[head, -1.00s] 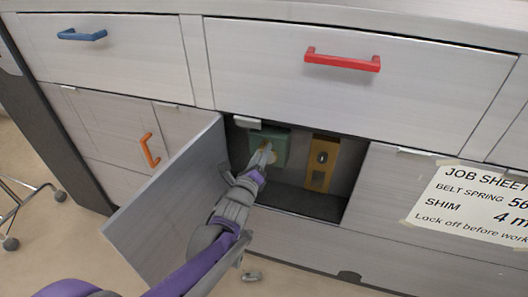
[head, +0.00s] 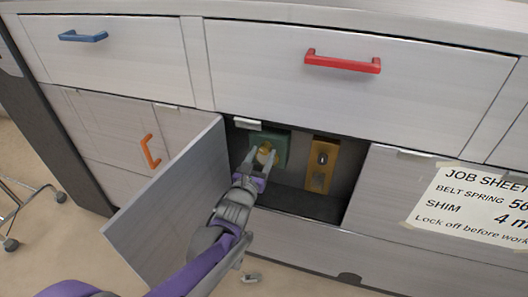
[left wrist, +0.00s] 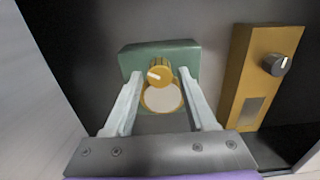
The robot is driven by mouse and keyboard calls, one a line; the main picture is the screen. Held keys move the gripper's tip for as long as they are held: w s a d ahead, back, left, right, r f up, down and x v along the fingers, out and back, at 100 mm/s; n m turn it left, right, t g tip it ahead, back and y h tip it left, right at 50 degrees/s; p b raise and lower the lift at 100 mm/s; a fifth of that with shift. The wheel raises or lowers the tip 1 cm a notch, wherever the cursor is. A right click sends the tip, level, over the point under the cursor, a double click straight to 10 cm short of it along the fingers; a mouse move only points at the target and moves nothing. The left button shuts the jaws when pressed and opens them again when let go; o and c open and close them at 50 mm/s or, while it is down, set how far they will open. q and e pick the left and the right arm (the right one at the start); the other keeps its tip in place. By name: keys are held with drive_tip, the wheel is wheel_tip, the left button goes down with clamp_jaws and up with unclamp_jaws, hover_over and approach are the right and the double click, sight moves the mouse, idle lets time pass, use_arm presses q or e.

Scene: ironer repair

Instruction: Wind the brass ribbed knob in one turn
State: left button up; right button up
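The brass ribbed knob (left wrist: 160,75) sits on a green box (left wrist: 184,52) inside the open cupboard, with a white line on its face and a pale disc with a brass rim (left wrist: 162,97) just below it. In the head view the knob (head: 264,155) shows between the fingers of my left gripper (head: 262,157). In the left wrist view my left gripper (left wrist: 163,88) is open, one finger on each side of the knob and disc. A gap shows on both sides, so the fingers look clear of the knob. My right gripper is not in view.
A yellow panel (head: 322,166) with a dark knob (left wrist: 275,65) stands right of the green box. The open cupboard door (head: 170,200) is left of my arm. A job sheet (head: 475,205) is on the front at right.

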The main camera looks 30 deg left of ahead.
use_arm(q)
drive_tip(key=shift+v, duration=2.5)
drive_tip(key=shift+p, duration=0.3)
